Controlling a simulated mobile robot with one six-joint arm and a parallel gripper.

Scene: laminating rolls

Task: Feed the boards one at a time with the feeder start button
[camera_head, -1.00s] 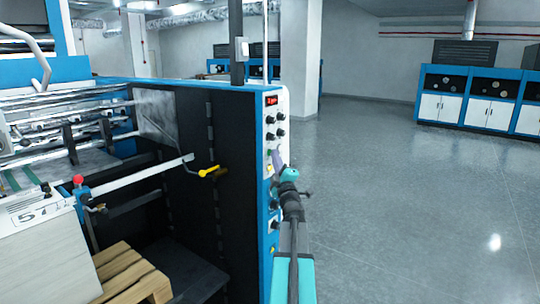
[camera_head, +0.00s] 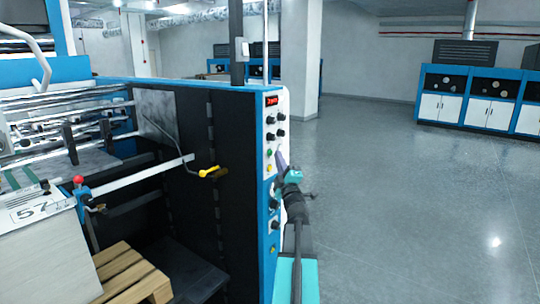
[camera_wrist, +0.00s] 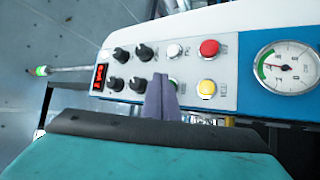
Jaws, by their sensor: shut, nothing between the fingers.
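The control panel (camera_head: 272,135) is on the end of the blue machine. Its green button (camera_wrist: 173,82) is partly hidden behind my gripper (camera_wrist: 162,80) in the wrist view. My gripper is shut and empty, its tips over the panel's lower row; I cannot tell whether they touch it. A yellow button (camera_wrist: 207,88), red button (camera_wrist: 209,48) and white button (camera_wrist: 175,51) are nearby. Button labels are unreadable. The board stack (camera_head: 45,255) stands at lower left.
Black knobs (camera_wrist: 121,54) and a red display (camera_wrist: 100,77) are on the panel, with a pressure gauge (camera_wrist: 286,67) to the right. A yellow-handled lever (camera_head: 209,172) sticks out left of the panel. A wooden pallet (camera_head: 130,272) lies below. The floor right is clear.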

